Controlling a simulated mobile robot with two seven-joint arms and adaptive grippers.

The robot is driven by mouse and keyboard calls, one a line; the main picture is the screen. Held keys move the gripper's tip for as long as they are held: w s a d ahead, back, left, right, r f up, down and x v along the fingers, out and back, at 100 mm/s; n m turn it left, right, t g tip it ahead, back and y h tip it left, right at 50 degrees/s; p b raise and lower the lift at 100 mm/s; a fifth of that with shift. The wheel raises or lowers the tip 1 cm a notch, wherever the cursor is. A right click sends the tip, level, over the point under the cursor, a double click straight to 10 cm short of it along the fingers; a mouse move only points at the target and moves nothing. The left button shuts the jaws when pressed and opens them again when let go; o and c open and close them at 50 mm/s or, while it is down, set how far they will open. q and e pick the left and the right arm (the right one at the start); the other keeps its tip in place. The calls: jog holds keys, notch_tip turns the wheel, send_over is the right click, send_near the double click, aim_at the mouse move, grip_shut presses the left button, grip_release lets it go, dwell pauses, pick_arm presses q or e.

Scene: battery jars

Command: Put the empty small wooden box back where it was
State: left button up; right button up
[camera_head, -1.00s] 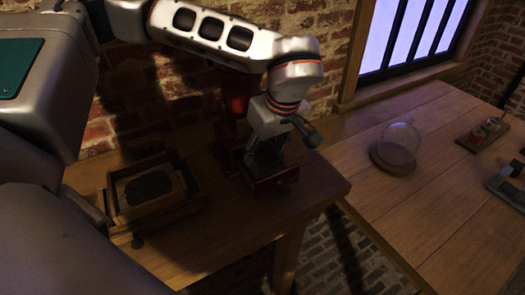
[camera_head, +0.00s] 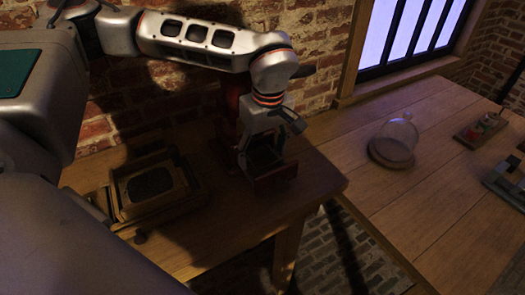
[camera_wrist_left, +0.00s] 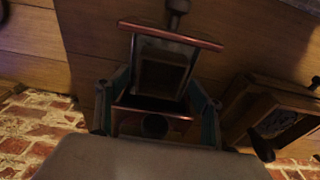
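The small wooden box (camera_head: 275,181) is dark with reddish edges and an open top. It is at the right part of the near bench, just in front of a dark red upright body (camera_head: 230,112). My left gripper (camera_head: 263,152) is over it from above. In the left wrist view the box (camera_wrist_left: 165,72) shows an empty-looking interior and a front board with a knob. The gripper's two teal-sided fingers (camera_wrist_left: 160,88) lie along opposite sides of the box and appear closed on it. Shadow hides the exact contact. My right gripper is not in view.
A wooden tray-like box (camera_head: 128,218) with a dark inset stands to the left on the bench. A glass dome (camera_head: 398,133) on a round base and a small tray (camera_head: 480,130) are on the right table. A brick wall stands behind. The bench's right end is clear.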

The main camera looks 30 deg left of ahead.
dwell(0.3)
pick_arm(q)
jog(key=shift+f+b, duration=0.1)
jog(key=shift+b, duration=0.35)
notch_tip(320, 180, up, 8)
jog(key=d, duration=0.1)
jog(key=shift+s+d, duration=0.15)
jog(key=shift+d, duration=0.1)
jog(key=shift+f, duration=0.1)
